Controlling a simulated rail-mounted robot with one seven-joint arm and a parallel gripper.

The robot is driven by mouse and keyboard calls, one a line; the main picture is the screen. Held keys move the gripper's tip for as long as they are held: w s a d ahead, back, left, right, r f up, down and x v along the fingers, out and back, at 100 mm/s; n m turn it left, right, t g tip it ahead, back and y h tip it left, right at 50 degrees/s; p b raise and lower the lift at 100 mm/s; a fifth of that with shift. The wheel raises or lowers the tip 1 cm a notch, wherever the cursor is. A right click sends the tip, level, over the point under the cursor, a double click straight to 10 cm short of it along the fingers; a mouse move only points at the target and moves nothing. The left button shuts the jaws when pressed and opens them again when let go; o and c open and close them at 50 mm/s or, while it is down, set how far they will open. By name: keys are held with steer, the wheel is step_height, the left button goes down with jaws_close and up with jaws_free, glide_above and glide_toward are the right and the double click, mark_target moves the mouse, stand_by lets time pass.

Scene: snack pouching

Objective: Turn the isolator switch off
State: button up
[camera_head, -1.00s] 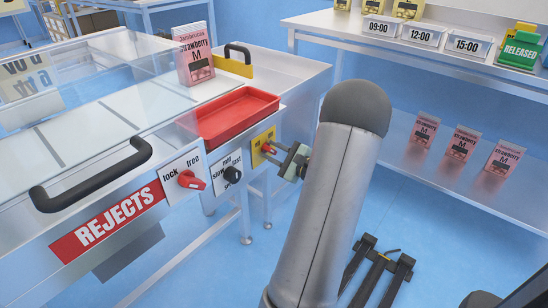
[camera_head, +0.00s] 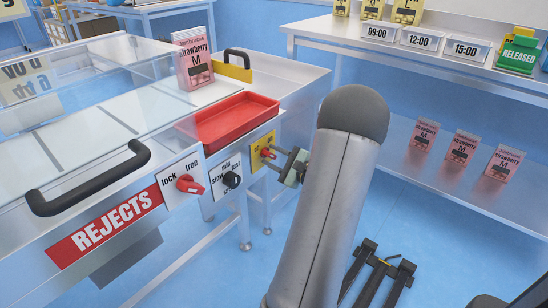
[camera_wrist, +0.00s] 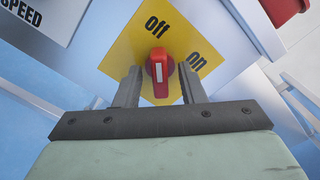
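The isolator switch is a red knob (camera_wrist: 160,72) with a white line, on a yellow plate (camera_wrist: 138,45) marked "off" at the top and "on" at the right in the wrist view. Its white line runs upright in that view, with its upper end toward "off". My gripper (camera_wrist: 160,80) has one finger on each side of the knob, with a small gap showing on both sides. In the head view my gripper (camera_head: 281,160) is at the machine's front, and the knob (camera_head: 267,153) shows just left of the fingers.
Left of the switch are a black speed knob (camera_head: 231,179) and a red lock/free knob (camera_head: 188,184). A red tray (camera_head: 205,135) sits above, beside a pink strawberry pouch (camera_head: 194,62). A bench (camera_head: 400,62) with time signs stands at the right.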

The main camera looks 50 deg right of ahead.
steer(key=s+p, duration=0.3)
steer(key=s, duration=1.4)
steer(key=shift+s+a, duration=0.2)
steer(key=shift+a, duration=0.05)
